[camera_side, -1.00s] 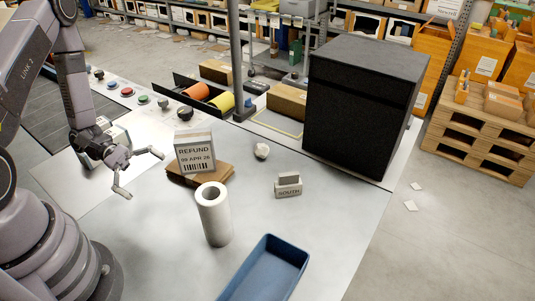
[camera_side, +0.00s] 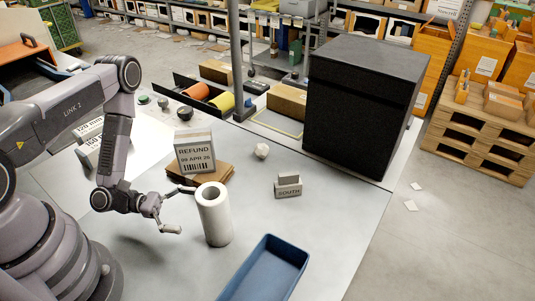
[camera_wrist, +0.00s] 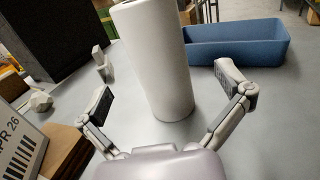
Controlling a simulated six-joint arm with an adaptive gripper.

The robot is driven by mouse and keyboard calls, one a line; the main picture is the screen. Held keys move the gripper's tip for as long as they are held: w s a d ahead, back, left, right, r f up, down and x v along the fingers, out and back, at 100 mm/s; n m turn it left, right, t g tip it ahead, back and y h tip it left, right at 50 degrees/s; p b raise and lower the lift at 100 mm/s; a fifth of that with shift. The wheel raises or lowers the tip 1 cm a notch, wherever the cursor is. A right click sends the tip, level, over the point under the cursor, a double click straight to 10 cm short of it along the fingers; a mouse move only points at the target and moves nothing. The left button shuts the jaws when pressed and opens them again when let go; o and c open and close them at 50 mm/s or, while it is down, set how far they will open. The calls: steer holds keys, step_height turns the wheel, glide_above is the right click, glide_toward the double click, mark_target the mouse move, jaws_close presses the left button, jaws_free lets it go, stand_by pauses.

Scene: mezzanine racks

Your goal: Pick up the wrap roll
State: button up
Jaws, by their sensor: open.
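The wrap roll (camera_side: 215,217) is a white hollow cylinder standing upright on the grey table. My gripper (camera_side: 182,210) is open and empty, just left of the roll in the side view, at about its mid height. In the wrist view the roll (camera_wrist: 155,62) stands ahead, between and beyond the two spread fingers of my gripper (camera_wrist: 172,92). I see no finger touching the roll. The roll's top end is cut off in the wrist view.
A blue tray (camera_side: 250,283) stands right of the roll.

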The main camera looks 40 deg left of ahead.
mark_target(215, 212)
steer(key=shift+x, duration=3.05)
steer(key=shift+w, duration=0.15)
